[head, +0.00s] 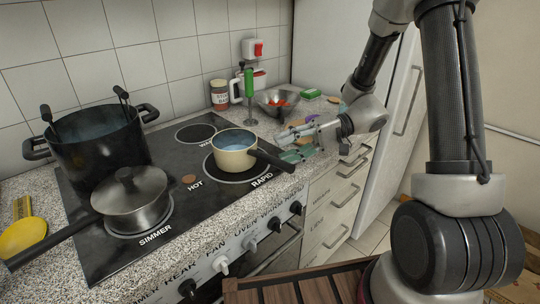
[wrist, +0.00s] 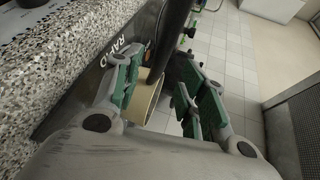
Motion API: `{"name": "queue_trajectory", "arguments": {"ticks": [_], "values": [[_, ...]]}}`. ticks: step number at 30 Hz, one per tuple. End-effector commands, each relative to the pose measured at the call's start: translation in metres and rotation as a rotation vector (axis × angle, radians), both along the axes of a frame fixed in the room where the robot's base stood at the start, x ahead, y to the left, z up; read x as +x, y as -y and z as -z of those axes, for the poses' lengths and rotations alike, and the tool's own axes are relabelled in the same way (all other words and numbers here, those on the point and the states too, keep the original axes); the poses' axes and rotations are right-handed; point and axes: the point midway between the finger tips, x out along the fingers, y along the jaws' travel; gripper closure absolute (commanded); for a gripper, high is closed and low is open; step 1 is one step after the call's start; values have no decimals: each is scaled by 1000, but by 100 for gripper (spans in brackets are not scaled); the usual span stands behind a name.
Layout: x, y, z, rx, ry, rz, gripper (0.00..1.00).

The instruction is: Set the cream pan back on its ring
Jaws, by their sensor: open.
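The cream pan (head: 234,154) is at the right of the hob, over the ring marked RAPID (head: 222,178). It looks upright, and part of the ring shows in front of it. I cannot tell whether it sits fully flat. Its dark handle (head: 272,160) points right, toward the counter's front edge. My gripper (head: 285,147) is open beside the handle, to the right of the pan. In the wrist view the fingers (wrist: 160,92) are spread, with part of the cream pan (wrist: 144,98) and a dark bar, likely the handle, between or beyond them.
A black pot (head: 95,150) and a lidded steel pan (head: 135,205) occupy the left of the hob. A small back ring (head: 196,132) is bare. A green-handled tool (head: 249,85), a jar (head: 220,95) and a metal bowl (head: 278,103) stand behind. A yellow spoon (head: 22,235) lies at left.

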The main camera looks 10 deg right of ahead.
Motion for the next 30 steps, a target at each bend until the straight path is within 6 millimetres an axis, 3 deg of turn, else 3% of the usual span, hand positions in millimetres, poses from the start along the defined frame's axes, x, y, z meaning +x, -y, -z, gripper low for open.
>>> {"name": "queue_trajectory", "arguments": {"ticks": [3,7,17,23,30], "values": [[4,25,-6,-1,1,4,59],[6,42,-11,0,1,2,59],[1,52,-18,-27,0,-15,59],[-49,65,-42,-287,0,-97,59],[-117,118,-68,-770,86,-70,59]]}}
